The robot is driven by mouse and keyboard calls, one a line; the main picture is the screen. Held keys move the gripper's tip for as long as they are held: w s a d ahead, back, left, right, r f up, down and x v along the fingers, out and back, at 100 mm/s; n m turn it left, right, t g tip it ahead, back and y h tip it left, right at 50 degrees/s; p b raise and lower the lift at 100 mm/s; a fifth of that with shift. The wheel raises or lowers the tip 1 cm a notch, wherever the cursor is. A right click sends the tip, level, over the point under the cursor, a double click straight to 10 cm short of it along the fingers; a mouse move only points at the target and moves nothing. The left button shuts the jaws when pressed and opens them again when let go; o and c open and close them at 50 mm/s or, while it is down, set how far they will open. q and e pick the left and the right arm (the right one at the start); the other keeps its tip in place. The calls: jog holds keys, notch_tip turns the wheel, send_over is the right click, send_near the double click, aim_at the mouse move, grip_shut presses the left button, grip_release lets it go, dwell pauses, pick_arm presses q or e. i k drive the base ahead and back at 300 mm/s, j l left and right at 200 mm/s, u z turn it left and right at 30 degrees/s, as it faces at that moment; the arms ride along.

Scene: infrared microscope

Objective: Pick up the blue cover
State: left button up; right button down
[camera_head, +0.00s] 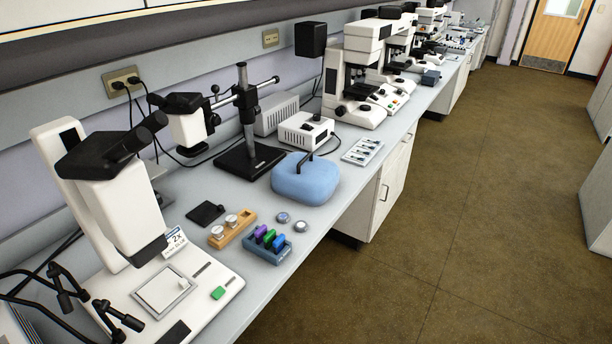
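The blue cover (306,181) is a soft, rounded, light-blue shape on the light grey bench top, near its front edge and around the middle of the picture. It sits in front of the black base of a boom-stand microscope (250,160). A thin dark bent rod shows at its top; I cannot tell whether it is part of the cover or stands behind it. Neither of my grippers shows in the head view.
A white microscope (120,205) stands at the near left. A wooden holder (232,229), a blue-grey rack (266,250) and two small round tins lie left of the cover. A white box (305,130) is behind it, a slide tray (362,151) right. The floor (440,200) is clear.

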aim_at(308, 178)
jog(key=u, duration=0.7)
jog(key=i+l+u, duration=0.1)
jog(key=l+u, duration=0.25)
jog(key=u, duration=0.15)
jog(key=l+u, duration=0.35)
jog(key=u, duration=0.15)
jog(key=l+u, duration=0.45)
jog(key=l, duration=0.45)
jog(key=k+l+u, duration=0.1)
jog(key=l, duration=0.35)
jog(key=k+l+u, duration=0.1)
jog(key=l, duration=0.4)
